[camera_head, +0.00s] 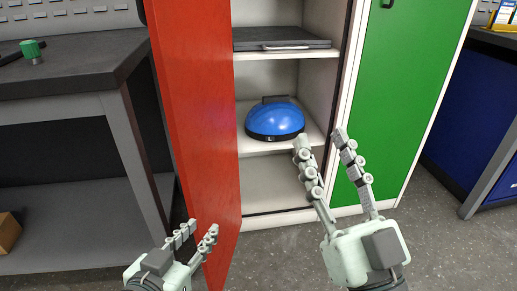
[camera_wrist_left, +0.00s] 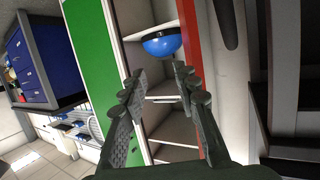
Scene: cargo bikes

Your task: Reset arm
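My left gripper (camera_head: 201,229) is low at the left, in front of the open red door's lower part, with its fingers apart and nothing between them. In the left wrist view the same gripper (camera_wrist_left: 158,76) shows its two fingers spread and empty. My right gripper (camera_head: 321,139) is raised before the cabinet opening and the green door, with its fingers apart and empty. A blue helmet-like object (camera_head: 276,118) with a black rim rests on the middle shelf; it also shows in the left wrist view (camera_wrist_left: 163,44). Neither gripper holds it.
The red door (camera_head: 200,120) stands open; the green door (camera_head: 410,90) is shut. A dark flat case (camera_head: 280,39) lies on the upper shelf. A grey workbench (camera_head: 65,65) stands left, a blue cabinet (camera_head: 475,120) right. Grey floor (camera_head: 440,240) is free at the lower right.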

